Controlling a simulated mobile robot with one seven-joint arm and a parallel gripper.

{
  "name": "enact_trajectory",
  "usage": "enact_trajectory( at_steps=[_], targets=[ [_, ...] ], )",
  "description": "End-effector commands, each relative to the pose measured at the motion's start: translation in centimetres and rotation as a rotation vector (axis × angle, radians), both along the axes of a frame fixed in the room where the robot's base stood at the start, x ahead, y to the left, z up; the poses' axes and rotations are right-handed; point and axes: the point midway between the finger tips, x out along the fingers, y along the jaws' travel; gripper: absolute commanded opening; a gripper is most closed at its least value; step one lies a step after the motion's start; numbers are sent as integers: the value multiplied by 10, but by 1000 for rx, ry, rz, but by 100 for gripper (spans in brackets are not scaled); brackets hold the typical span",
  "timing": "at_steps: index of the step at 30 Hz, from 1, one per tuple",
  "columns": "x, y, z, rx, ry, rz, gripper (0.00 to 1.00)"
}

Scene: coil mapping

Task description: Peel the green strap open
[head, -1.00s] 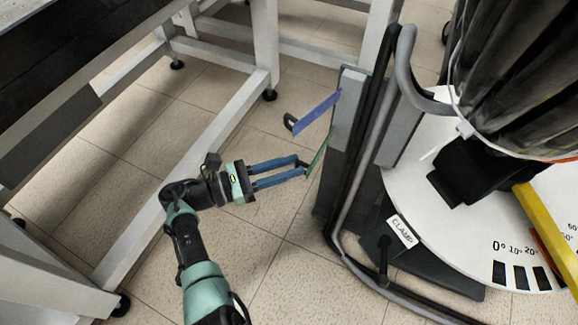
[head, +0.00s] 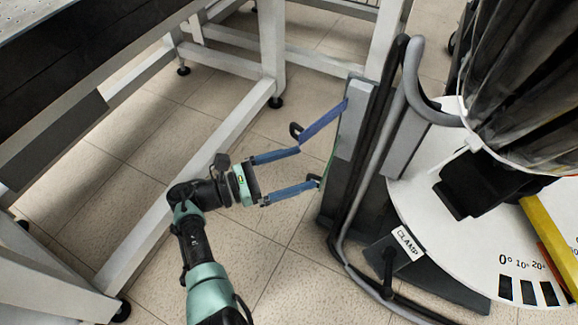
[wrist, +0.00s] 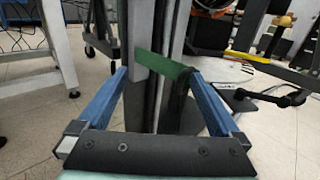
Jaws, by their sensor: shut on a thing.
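The green strap (wrist: 163,66) runs across the grey upright post in the wrist view. It has a dark looped end (wrist: 183,82) at its right. In the head view only a thin green edge of the strap (head: 329,170) shows beside the post. My gripper (head: 308,168) is at the strap with its two blue fingers well apart. In the wrist view the strap spans the space between the fingertips, and its looped end is at the right fingertip. The exact contact is hard to see. The strap still lies against the post.
A blue strap (head: 325,123) with a dark loop sticks out from the post (head: 350,130) close to my upper finger. A black cable and grey handle (head: 412,85) stand right of the post. A white-framed table (head: 272,50) is at the left. Tiled floor (head: 270,225) is clear below my gripper.

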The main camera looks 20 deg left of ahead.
Motion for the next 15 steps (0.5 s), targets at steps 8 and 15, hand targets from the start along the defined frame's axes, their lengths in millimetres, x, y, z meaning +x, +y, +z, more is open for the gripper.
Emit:
enact_trajectory(
  at_steps=[8,15],
  targets=[
    [-4,21,7,11,-10,27,42],
    [-43,61,3,6,-7,17,42]
  ],
)
